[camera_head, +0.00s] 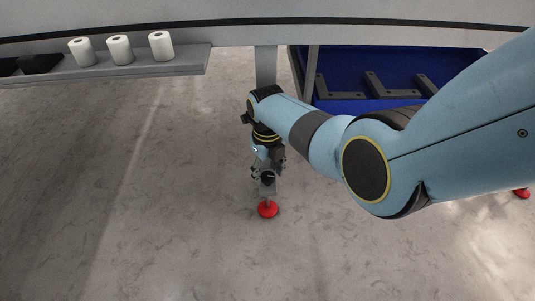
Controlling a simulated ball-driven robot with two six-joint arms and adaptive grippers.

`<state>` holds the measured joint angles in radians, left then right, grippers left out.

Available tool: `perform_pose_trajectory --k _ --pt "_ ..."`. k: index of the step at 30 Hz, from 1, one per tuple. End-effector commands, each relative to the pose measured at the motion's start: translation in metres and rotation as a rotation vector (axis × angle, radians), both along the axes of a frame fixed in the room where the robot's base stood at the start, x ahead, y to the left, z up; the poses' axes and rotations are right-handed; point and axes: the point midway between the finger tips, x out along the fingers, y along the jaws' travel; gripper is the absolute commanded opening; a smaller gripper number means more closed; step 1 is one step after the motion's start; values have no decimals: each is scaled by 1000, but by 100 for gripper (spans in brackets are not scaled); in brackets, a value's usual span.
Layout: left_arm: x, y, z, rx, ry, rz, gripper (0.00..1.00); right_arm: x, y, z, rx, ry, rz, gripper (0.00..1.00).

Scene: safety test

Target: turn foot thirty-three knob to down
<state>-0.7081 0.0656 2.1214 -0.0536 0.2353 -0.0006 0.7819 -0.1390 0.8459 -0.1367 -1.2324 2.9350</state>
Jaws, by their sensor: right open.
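A leveling foot with a round red base (267,210) stands on the floor in the lower middle of the head view. A dark, small knob-like part (267,179) shows on the grey post just above the red base. My right gripper (266,172) points down at this post, with its fingers around or beside the dark part. It is open. Whether the fingers touch the knob is too small to tell. No label or number on the foot is readable. My left gripper is not in view.
A grey shelf (140,71) at upper left carries three white rolls (121,50) and dark items (40,63). A blue bin (350,105) holds several dark L-shaped brackets (390,88). Another red foot (522,193) shows at far right. The grey floor (150,220) in front is clear.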

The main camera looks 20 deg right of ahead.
Motion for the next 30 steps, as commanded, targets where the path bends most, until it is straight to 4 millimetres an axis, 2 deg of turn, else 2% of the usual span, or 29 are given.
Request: perform_pose_trajectory --k 12,15,20,27,28,30 --pt "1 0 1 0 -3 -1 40 0 0 81 1 -4 -1 47" --pt "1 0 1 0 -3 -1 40 0 0 96 1 -2 0 47" --pt "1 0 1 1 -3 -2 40 -1 0 106 1 0 0 47" --pt "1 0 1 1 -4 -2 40 -1 0 108 0 0 0 47" --pt "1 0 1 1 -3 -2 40 -1 0 108 0 0 0 48" --pt "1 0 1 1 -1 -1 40 -1 0 108 0 -1 7 58"
